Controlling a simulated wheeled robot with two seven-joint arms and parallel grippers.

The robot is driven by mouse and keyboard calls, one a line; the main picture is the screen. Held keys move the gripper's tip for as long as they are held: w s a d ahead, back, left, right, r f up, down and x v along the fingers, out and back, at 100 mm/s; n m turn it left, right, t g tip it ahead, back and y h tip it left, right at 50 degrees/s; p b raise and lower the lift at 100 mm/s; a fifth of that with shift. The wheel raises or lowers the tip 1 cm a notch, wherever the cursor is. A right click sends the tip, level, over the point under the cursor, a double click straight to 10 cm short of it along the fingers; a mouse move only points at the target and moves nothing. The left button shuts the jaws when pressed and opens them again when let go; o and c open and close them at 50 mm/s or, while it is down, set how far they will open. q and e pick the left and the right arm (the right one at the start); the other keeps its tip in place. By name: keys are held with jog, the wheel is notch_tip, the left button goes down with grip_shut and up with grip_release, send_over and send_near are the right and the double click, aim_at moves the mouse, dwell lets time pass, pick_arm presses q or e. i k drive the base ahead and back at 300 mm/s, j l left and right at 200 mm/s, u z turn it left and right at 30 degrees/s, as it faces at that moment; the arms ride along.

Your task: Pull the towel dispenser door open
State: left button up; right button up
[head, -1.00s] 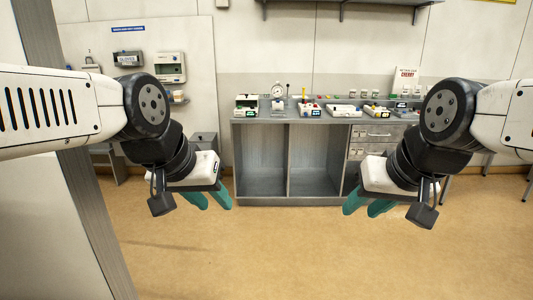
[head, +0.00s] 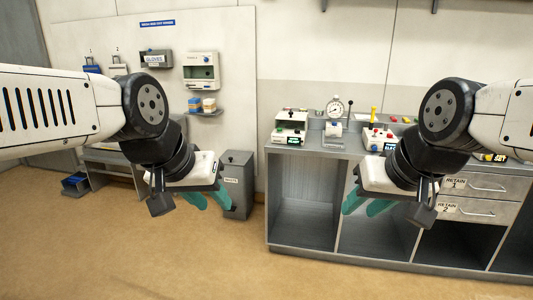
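A white wall box with a window in its front and a blue round spot at its top (head: 201,71) hangs on the back wall panel, left of centre in the head view. It looks like the towel dispenser, but its small label is unreadable. Its front looks closed. My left gripper (head: 210,203) is in front of and below it in the picture, well away from it, with its teal fingers apart and empty. My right gripper (head: 366,209) is in front of the counter, its teal fingers also apart and empty.
A gloves box (head: 157,59) hangs left of the white box. A small shelf (head: 206,113) with little boxes is below it. A grey bin (head: 238,180) stands on the floor. The grey counter (head: 312,153) with instruments fills the right. The floor in front is clear.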

aim_at(188, 59)
jog(key=i+j+u, duration=0.25)
jog(key=i+u, duration=0.2)
jog(key=i, duration=0.25)
jog(key=i+u, duration=0.5)
jog(key=i, duration=0.25)
jog(key=i+l+u, duration=0.3)
jog(key=i+u, duration=0.15)
jog(key=i, duration=0.25)
